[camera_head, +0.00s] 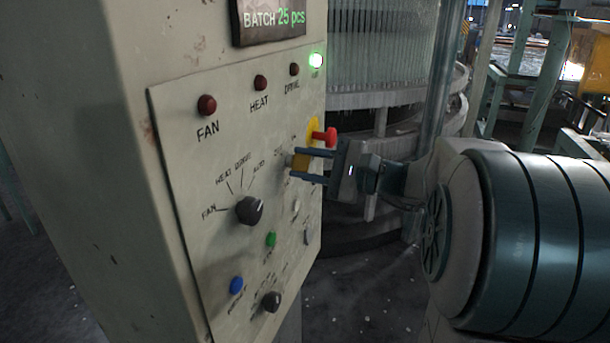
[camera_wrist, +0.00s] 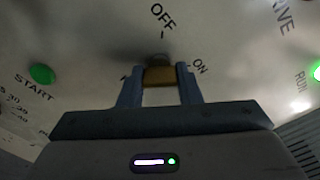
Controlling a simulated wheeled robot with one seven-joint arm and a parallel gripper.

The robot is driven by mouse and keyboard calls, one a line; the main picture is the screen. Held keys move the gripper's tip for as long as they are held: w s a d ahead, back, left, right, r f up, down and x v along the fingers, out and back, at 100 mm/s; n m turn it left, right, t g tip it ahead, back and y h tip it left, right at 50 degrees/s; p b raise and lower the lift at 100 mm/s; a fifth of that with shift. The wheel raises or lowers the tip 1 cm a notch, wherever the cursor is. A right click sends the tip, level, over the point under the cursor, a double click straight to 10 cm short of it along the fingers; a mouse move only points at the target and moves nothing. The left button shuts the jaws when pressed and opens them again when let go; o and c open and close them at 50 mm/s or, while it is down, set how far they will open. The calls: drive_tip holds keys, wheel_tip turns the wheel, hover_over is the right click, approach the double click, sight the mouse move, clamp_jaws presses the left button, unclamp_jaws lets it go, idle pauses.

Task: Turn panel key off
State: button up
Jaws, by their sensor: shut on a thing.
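The panel key shows as a brass-yellow grip (camera_wrist: 159,77) in the wrist view, in front of a dim round lock on the panel. The OFF label (camera_wrist: 163,17) is above it and the ON label (camera_wrist: 200,67) is to its right. My gripper (camera_wrist: 158,72) is shut on the key, one finger on each side. In the head view my gripper (camera_head: 295,163) reaches the panel from the right, with the yellow key (camera_head: 303,160) between its fingers. I cannot tell exactly which label the key points to.
The control panel (camera_head: 180,180) has a red mushroom button (camera_head: 327,137) just above my fingers. A black selector knob (camera_head: 250,210), a green button (camera_head: 271,239) and a blue button (camera_head: 236,285) are nearby. The RUN lamp (camera_head: 316,60) glows green. Glass-tube machinery (camera_head: 385,45) stands behind.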

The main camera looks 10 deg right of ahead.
drive_tip(key=n+b, duration=0.1)
drive_tip(key=b, duration=0.1)
drive_tip(key=n+b, duration=0.2)
drive_tip(key=b, duration=0.1)
drive_tip(key=shift+f, duration=0.4)
drive_tip(key=n+b, duration=0.5)
drive_tip(key=b, duration=0.4)
drive_tip(key=n+b, duration=0.4)
drive_tip(key=b, duration=0.2)
drive_tip(key=shift+r+n, duration=0.15)
drive_tip(key=shift+n, duration=0.15)
drive_tip(key=n+b, duration=0.3)
drive_tip(key=shift+r+b, duration=0.2)
drive_tip(key=shift+b, duration=0.1)
drive_tip(key=shift+r+n, duration=0.1)
drive_tip(key=shift+n, duration=0.3)
drive_tip(key=o, duration=1)
drive_tip(key=shift+d, duration=0.1)
